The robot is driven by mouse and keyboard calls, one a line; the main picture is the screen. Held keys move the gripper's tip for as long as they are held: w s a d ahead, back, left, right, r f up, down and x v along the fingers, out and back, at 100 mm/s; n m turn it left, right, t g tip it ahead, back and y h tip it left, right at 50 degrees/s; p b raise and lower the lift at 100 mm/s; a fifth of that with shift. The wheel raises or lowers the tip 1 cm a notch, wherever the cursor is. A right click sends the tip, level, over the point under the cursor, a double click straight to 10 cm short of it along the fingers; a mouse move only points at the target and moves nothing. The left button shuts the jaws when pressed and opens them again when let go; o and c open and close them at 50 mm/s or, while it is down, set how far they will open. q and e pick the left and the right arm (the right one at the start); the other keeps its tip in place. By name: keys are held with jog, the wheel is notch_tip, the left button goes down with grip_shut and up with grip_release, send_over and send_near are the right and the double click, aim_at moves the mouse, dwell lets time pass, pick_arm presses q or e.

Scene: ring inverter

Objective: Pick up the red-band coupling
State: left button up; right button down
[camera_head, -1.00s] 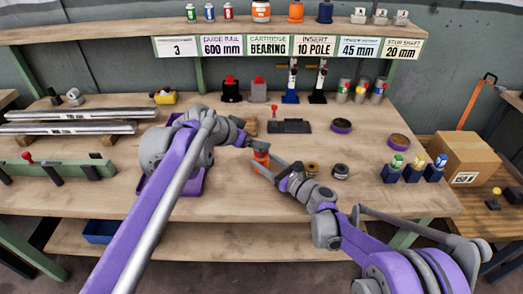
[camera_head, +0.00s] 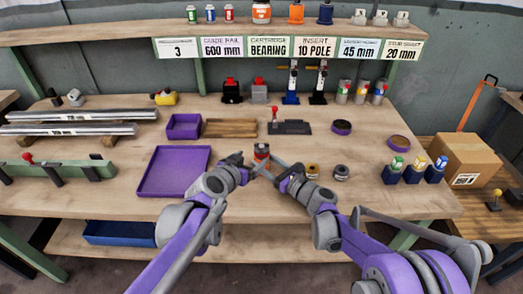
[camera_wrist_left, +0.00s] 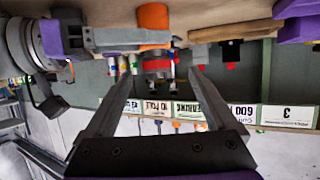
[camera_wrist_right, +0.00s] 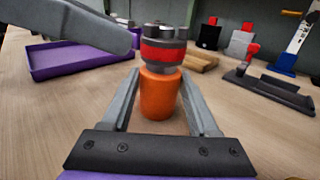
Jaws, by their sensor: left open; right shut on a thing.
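The red-band coupling (camera_head: 261,149) is a short grey cylinder with a red band. It stands upright on top of an orange cylinder, clearest in the right wrist view, where I see the coupling (camera_wrist_right: 163,51) and the orange cylinder (camera_wrist_right: 159,94). My right gripper (camera_head: 262,168) is shut on the orange cylinder, a finger on each side, below the coupling. My left gripper (camera_head: 247,160) is open just left of the coupling.
A purple tray (camera_head: 143,184) lies to the left, with a smaller purple bin (camera_head: 184,126) and a wooden block (camera_head: 229,128) behind. A dark fixture (camera_head: 291,127) stands behind the coupling.

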aim_at(259, 152)
pick_arm(q)
jog(key=shift+d+r+x, duration=0.1)
jog(key=shift+r+x, duration=0.05)
jog(key=shift+x, duration=0.75)
jog(key=shift+d+r+x, duration=0.1)
jog(key=shift+x, duration=0.8)
jog(key=shift+d+r+x, duration=0.1)
jog(key=shift+r+x, duration=0.05)
jog(key=shift+x, duration=0.7)
grip_shut()
